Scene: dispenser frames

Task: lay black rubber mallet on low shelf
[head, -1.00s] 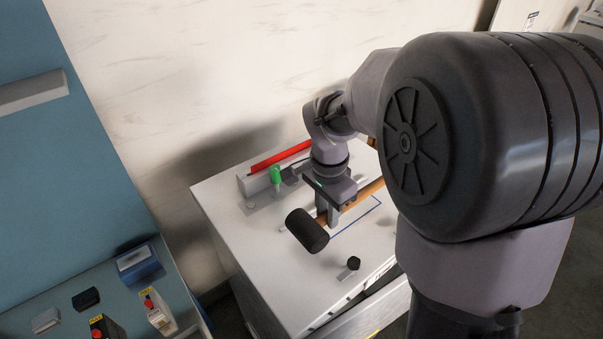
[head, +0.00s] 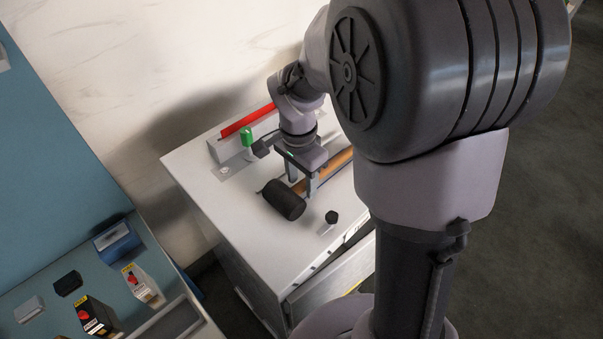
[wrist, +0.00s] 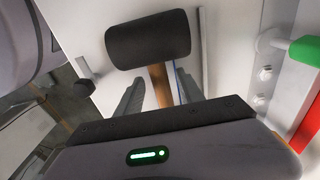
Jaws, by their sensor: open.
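The black rubber mallet lies on the white top of a low cabinet (head: 215,200). Its black head (head: 284,199) points to the lower left and its wooden handle (head: 335,161) runs to the upper right, partly hidden by my arm. My gripper (head: 303,189) is open and points down, with its fingers apart on either side of the handle, close behind the head. In the wrist view the mallet head (wrist: 147,40) lies beyond the fingertips and the handle (wrist: 159,84) passes between the fingers. I cannot tell whether either finger touches it.
A grey block with a red bar (head: 247,121) and a green-capped fitting (head: 247,138) stand at the cabinet's back left. A black knob (head: 332,217) is near its front. A blue-grey bench (head: 75,285) with several small boxes is at lower left. A wall rises behind.

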